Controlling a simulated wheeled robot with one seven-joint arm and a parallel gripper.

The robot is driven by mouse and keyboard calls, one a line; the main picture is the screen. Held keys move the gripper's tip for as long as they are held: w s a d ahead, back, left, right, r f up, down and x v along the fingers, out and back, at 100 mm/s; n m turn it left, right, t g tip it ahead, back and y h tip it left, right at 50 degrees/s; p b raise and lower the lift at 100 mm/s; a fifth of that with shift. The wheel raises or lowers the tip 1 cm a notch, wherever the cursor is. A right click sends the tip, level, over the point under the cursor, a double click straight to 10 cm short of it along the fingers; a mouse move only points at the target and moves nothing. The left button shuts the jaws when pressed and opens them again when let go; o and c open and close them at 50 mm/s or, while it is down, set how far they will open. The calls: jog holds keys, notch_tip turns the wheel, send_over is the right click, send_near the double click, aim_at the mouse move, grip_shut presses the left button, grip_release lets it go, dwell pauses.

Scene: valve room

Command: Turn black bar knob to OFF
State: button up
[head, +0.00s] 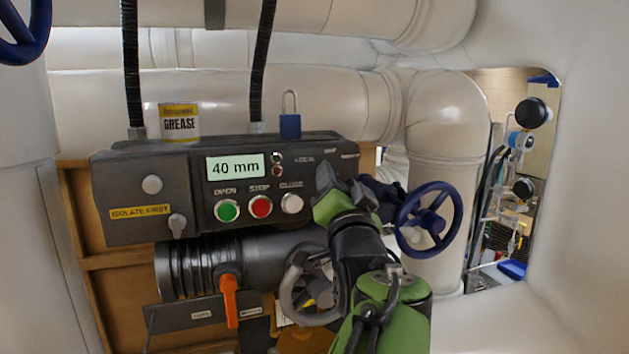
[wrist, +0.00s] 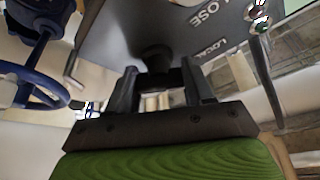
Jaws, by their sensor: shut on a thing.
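The dark control box (head: 150,160) has a display reading 40 mm and OPEN, STOP and CLOSE buttons. The black bar knob (wrist: 155,57) shows in the wrist view as a dark round shape on the box face, between my fingertips. My gripper (head: 326,182) is at the right end of the box, and in the head view it hides the knob. In the wrist view my gripper (wrist: 160,78) is shut on the knob. Small labels sit above the knob in the head view; OFF looks like the middle one. The knob's pointing direction cannot be told.
A blue handwheel (head: 424,218) stands close to the right of my gripper. The white CLOSE button (head: 292,203) is just left of it. An orange lever (head: 229,298) hangs below the box. A grease can (head: 180,122) and blue padlock (head: 290,126) are on top.

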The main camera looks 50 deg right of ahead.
jog(key=m+g, duration=0.1)
jog(key=m, duration=0.1)
jog(key=m+g+p, duration=0.1)
jog(key=m, duration=0.2)
jog(key=shift+w+a+f+g, duration=0.1)
jog(key=shift+g, duration=0.2)
jog(key=m+g, duration=0.1)
jog(key=m, duration=0.2)
jog(key=m+g, duration=0.1)
jog(key=m, duration=0.2)
jog(key=shift+f+m+y+b, duration=0.1)
jog(key=shift+m+y+b, duration=0.2)
jog(key=shift+m+b, duration=0.1)
jog(key=o, duration=1)
jog(key=shift+o, duration=0.2)
